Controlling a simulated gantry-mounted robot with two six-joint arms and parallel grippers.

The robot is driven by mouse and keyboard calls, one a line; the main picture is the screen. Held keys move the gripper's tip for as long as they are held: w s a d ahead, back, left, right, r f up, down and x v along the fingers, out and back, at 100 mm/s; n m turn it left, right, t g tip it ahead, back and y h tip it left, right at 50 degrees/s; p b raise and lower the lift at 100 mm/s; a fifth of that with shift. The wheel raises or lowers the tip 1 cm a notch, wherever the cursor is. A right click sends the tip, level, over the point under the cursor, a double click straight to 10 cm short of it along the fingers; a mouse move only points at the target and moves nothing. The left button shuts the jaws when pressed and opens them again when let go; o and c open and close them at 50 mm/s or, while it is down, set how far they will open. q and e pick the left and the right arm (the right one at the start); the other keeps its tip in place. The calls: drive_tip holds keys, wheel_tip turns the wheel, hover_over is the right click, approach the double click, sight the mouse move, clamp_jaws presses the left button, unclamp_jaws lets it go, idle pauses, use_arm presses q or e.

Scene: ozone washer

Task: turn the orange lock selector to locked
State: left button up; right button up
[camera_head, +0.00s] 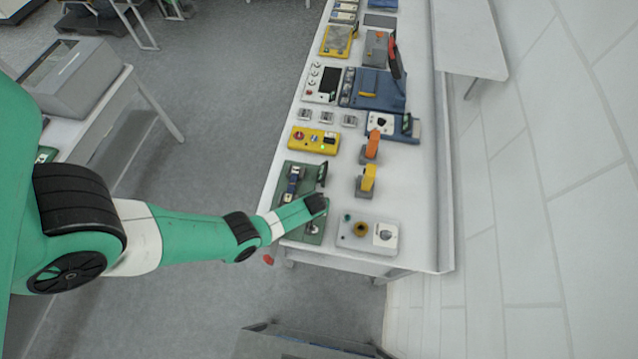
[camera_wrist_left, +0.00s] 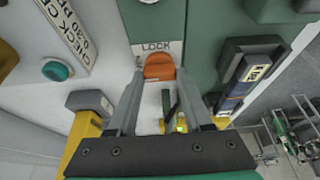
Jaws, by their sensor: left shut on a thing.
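The orange lock selector (camera_wrist_left: 160,68) sits under a white label reading LOCK (camera_wrist_left: 158,48) in the left wrist view. My left gripper (camera_wrist_left: 160,76) is shut on it, with a finger on either side. In the head view my left arm comes in from the left, and its gripper (camera_head: 318,204) is at the right part of the green panel (camera_head: 285,188) near the table's front end. There the selector is hidden by the gripper. The exact angle of the selector is hard to tell. My right gripper is not in view.
A yellow control box (camera_head: 314,139) and a blue unit (camera_head: 380,90) lie farther back. A teal button (camera_wrist_left: 57,70) shows beside the selector.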

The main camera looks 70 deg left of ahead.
use_arm(q)
clamp_jaws()
